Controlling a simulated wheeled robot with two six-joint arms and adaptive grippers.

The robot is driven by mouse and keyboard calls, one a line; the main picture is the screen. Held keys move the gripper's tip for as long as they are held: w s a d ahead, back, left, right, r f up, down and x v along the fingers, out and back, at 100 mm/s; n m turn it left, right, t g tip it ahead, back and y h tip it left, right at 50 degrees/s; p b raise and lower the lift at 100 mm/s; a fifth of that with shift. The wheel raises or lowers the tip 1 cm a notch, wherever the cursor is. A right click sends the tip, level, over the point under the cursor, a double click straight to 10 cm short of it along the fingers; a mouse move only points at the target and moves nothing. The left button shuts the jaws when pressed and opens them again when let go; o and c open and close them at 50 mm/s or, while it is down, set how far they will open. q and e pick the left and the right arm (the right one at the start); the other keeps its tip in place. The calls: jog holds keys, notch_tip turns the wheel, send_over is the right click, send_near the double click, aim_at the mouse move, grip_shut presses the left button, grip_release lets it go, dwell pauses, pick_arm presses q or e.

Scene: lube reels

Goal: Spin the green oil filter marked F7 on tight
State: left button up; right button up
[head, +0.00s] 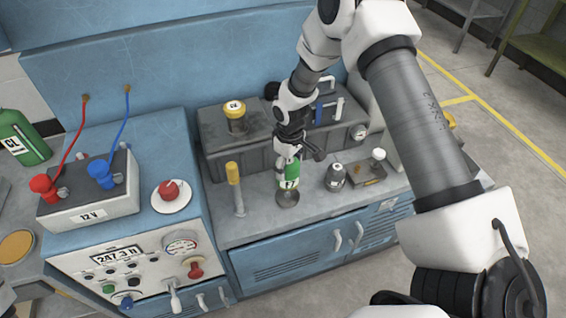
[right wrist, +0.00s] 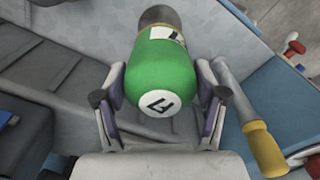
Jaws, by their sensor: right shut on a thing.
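The green oil filter marked F7 (head: 289,177) stands upright over a round grey metal mount (head: 288,198) on the bench in the head view. I cannot tell how closely its lower end sits on the mount. My right gripper (head: 287,157) comes down on the filter from above and is shut on it. In the right wrist view the green filter (right wrist: 162,75) lies between the two fingers of the right gripper (right wrist: 162,105), its marked end toward the palm. The grey mount (right wrist: 160,15) shows beyond it. My left gripper is not in view.
A grey box (head: 220,155) with a yellow-capped can (head: 236,118) is behind. A 12 V battery (head: 95,192) stands left.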

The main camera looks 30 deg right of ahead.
aim_at(289, 177)
jog(key=shift+d, duration=0.1)
jog(key=shift+f, duration=0.65)
jog(key=shift+f+b, duration=1.05)
jog(key=shift+f, duration=0.7)
jog(key=shift+f+b, duration=0.5)
jog(key=shift+f, duration=0.55)
jog(key=o, duration=1.1)
